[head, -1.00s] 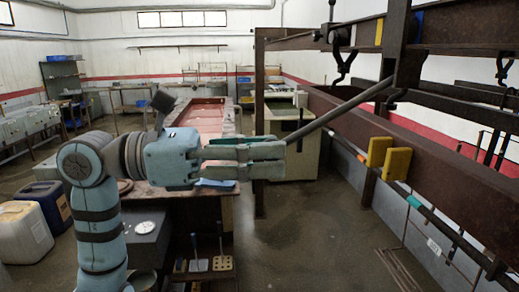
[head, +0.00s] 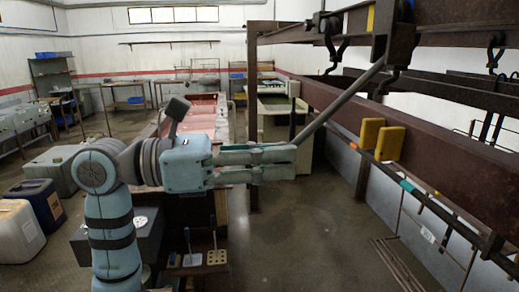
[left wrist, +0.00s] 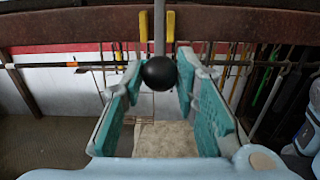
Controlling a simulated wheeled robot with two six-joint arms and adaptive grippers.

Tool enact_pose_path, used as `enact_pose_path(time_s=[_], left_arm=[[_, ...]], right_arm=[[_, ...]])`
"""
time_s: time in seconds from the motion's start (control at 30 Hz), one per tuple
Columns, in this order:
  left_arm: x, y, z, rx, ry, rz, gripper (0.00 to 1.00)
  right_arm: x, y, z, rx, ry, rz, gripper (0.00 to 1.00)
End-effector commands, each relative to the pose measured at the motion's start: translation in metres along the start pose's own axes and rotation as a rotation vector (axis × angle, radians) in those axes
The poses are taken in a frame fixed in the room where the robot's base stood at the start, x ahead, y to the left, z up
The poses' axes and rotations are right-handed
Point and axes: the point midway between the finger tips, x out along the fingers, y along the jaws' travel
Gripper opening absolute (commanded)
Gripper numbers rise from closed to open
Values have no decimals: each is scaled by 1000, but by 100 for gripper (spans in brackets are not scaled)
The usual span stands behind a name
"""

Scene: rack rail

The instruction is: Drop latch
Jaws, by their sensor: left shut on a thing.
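My left gripper (head: 292,157) comes in from the left, pointing right, and is shut on the lower end of a grey lever (head: 338,104). The lever slants up to the right to dark metal fittings (head: 392,45) on the rack rail. In the left wrist view the lever (left wrist: 159,35) ends in a black ball (left wrist: 159,73), which sits between the teal finger pads near the tips. The latch is hard to single out among the dark fittings. My right gripper is not in view.
A rusty rail (head: 440,140) runs along the right, with two yellow blocks (head: 381,137) on its near side. A post (head: 252,120) stands behind my left gripper. A bench (head: 200,125) lies beyond the arm. Open floor shows below the gripper.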

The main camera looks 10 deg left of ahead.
Motion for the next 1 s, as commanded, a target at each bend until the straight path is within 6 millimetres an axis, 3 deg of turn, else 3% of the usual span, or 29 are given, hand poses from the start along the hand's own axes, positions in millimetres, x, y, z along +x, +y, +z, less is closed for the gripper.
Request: enact_pose_path(time_s=[0.3, 0.47, 0.7, 1.0], left_arm=[[28, -1, -26, -1, -1, -4, 12], [34, 0, -29, 0, -1, -2, 12], [61, -1, -45, -1, -3, -4, 12], [81, -1, -52, -1, -3, -3, 12]], right_arm=[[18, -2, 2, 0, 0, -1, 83], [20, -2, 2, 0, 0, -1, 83], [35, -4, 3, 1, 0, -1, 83], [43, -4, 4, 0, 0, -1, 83]])
